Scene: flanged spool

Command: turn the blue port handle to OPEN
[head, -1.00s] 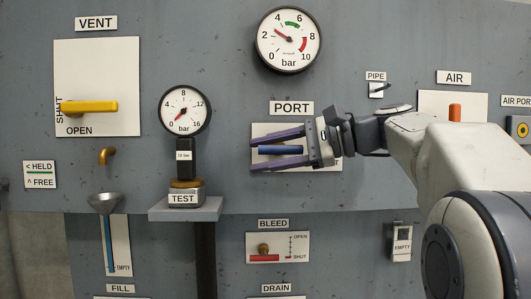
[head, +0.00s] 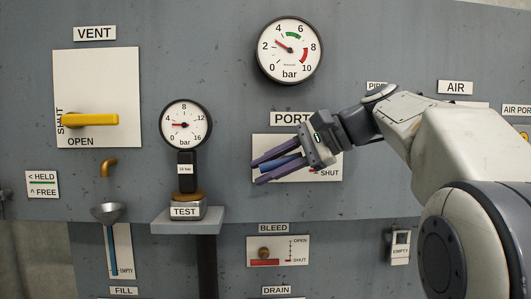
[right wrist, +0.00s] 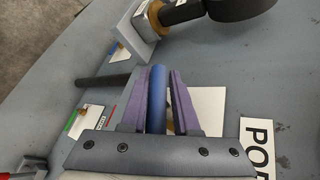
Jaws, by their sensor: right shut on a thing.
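The blue port handle (head: 280,166) is on the white plate (head: 328,145) under the PORT sign (head: 292,118). It slants, with its left end lower than its right. My right gripper (head: 256,172) has its purple fingers along both sides of the handle and is shut on it, tilted the same way. In the right wrist view the blue handle (right wrist: 157,100) runs lengthwise between the two fingers. A SHUT label shows at the plate's right; no OPEN label is readable on it, and my gripper hides part of the plate. My left gripper is not in view.
A small TEST gauge (head: 185,125) stands on a grey shelf (head: 187,222) left of the port. The large gauge (head: 290,50) above reads about 3 bar. The yellow vent handle (head: 90,119) is far left, and the BLEED valve (head: 264,252) is below.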

